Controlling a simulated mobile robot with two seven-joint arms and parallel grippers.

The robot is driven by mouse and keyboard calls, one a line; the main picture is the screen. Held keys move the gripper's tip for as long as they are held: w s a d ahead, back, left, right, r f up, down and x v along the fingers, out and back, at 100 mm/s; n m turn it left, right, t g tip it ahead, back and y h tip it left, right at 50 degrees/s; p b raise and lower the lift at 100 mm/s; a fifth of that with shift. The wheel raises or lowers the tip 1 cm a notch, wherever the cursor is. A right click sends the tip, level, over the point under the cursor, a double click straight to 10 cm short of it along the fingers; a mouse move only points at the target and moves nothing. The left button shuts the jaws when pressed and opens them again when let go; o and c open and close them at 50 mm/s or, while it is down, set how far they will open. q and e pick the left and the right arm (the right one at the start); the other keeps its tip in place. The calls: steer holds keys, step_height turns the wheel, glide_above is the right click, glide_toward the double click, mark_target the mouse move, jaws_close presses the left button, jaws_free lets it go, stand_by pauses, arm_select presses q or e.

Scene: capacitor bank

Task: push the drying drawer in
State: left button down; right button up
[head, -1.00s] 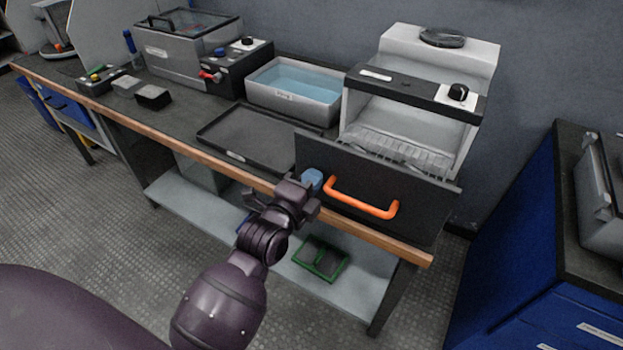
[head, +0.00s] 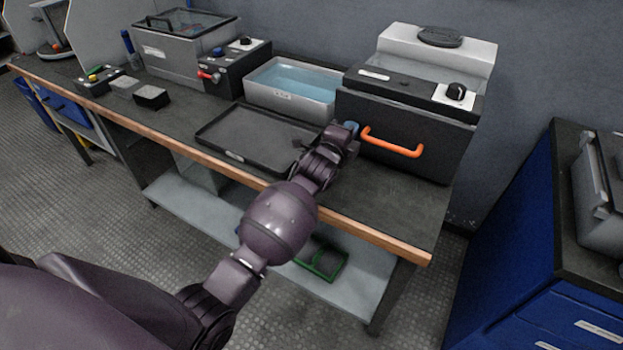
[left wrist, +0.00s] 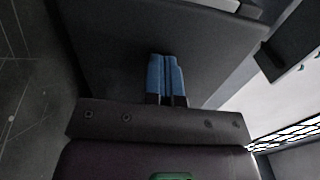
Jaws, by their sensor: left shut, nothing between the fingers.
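The drying drawer has a dark front panel (head: 402,135) with an orange handle (head: 392,146). My left gripper (head: 352,128) is at the panel's left part, left of the handle. In the left wrist view its blue fingertips (left wrist: 166,75) are together and empty, pointing at the dark panel (left wrist: 215,50). The fingertips look at or very near the panel; I cannot tell if they touch. My right gripper is in neither view.
An empty dark tray (head: 255,138) lies left of my gripper, with a water-filled basin (head: 292,90) behind it. The bench top before the drawer (head: 385,205) is clear. A blue cabinet (head: 530,220) stands at the right.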

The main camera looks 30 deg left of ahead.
arm_select(q)
steer(key=w, duration=0.2)
steer(key=shift+w+f, duration=0.15)
steer(key=shift+w, duration=0.15)
steer(key=shift+w+r, duration=0.1)
steer(key=shift+r, duration=0.3)
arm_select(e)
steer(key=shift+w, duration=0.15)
